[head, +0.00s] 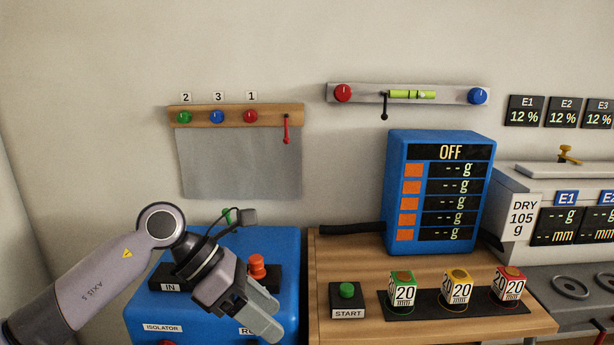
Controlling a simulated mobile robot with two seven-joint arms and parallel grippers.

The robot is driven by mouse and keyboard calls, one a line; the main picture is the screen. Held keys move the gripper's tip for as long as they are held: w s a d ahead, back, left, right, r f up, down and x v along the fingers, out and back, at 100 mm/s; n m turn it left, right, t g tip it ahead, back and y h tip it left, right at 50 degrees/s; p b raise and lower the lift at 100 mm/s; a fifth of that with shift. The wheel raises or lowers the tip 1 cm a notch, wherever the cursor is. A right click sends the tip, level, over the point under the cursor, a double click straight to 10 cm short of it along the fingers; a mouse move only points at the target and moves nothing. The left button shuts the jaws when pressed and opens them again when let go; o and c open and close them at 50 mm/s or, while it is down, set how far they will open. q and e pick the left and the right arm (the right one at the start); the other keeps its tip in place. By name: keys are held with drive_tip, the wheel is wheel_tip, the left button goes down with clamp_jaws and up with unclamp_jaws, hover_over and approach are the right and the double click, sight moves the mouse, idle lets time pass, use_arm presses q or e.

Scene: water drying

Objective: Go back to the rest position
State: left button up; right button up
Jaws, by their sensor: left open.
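My left gripper (256,318) hangs in front of the blue isolator box (271,243) at the lower left, pointing down and to the right. Its jaws are open, and I see nothing between them. My left arm comes in from the lower left and hides part of the box front. A red knob (257,266) on the box shows just above the gripper. A green part (227,215) shows behind the wrist, partly hidden. My right gripper is not in view.
A wooden table (340,258) on the right holds a START button (347,291), a black strip with green, yellow and red 20 mm blocks (402,292), and a blue display (397,150) reading OFF. A grey machine (512,185) stands at far right. Knob rails hang on the wall.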

use_arm(q)
drive_tip(key=s+d+r+n+t+h+p, duration=0.15)
drive_tip(key=s+d+r+n+h, duration=0.3)
drive_tip(key=d+n+h, duration=0.45)
drive_tip(key=a+f+n+t+y+p, duration=0.2)
drive_tip(key=a+f+n+t+y, duration=0.5)
drive_tip(key=n, duration=0.8)
drive_tip(key=a+f+n+t+y+p, duration=0.25)
drive_tip(key=a+f+n+t, duration=0.5)
drive_tip(key=n, duration=0.65)
drive_tip(key=s+a+f+n+g+y, duration=0.2)
drive_tip(key=s+a+f+n+y, duration=0.1)
drive_tip(key=s+a+f+n, duration=0.1)
drive_tip(key=s+a+f+n+g+y, duration=0.2)
drive_tip(key=s+f+n, duration=0.4)
drive_tip(key=s+f, duration=0.3)
drive_tip(key=shift+s+a+f+g+y+p, duration=0.15)
drive_tip(key=shift+s+a+g+y+p, duration=0.35)
drive_tip(key=shift+a, duration=0.7)
drive_tip(key=shift+o, duration=0.2)
drive_tip(key=shift+n, duration=0.3)
